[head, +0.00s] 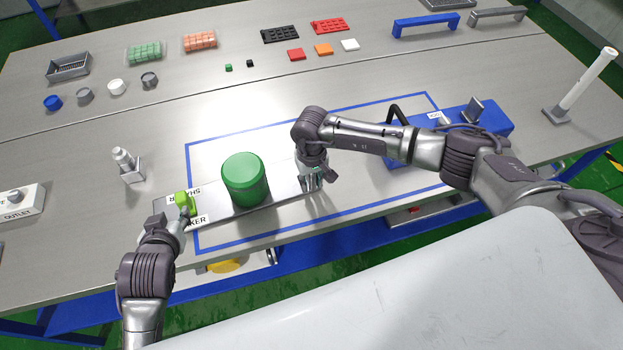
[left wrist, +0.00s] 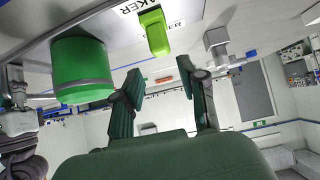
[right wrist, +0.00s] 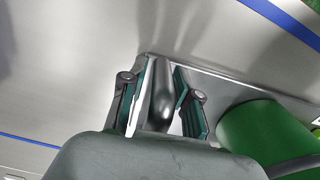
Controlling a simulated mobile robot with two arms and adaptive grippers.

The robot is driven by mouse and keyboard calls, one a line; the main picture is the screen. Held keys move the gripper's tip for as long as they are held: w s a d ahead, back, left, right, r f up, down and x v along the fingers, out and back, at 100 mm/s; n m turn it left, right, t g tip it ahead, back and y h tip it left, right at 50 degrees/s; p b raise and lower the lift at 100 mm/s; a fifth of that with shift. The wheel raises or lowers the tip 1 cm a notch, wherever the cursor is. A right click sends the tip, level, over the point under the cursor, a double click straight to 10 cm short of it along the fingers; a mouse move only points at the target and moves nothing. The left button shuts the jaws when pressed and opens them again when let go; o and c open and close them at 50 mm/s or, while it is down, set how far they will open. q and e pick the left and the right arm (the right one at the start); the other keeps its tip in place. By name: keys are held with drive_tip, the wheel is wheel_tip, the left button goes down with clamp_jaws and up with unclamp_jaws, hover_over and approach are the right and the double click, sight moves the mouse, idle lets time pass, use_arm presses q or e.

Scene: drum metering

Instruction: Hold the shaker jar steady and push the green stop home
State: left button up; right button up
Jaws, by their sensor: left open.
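The green shaker jar (head: 245,180) stands upright on a grey plate (head: 284,188) with SHAKER labels. It also shows in the left wrist view (left wrist: 80,68). The lime-green stop (head: 185,202) sits at the plate's left end and shows in the left wrist view (left wrist: 155,33). My left gripper (head: 181,216) is open and empty, close beside the stop. My right gripper (head: 312,181) is at the plate's right end, right of the jar. In the right wrist view its fingers are close around a dark grey rounded handle (right wrist: 163,95); the contact is partly hidden.
A blue outline (head: 290,112) marks the table around the plate. A blue unit (head: 490,118) is behind my right arm. Caps, trays and blocks line the back.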

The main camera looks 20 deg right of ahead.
clamp_jaws()
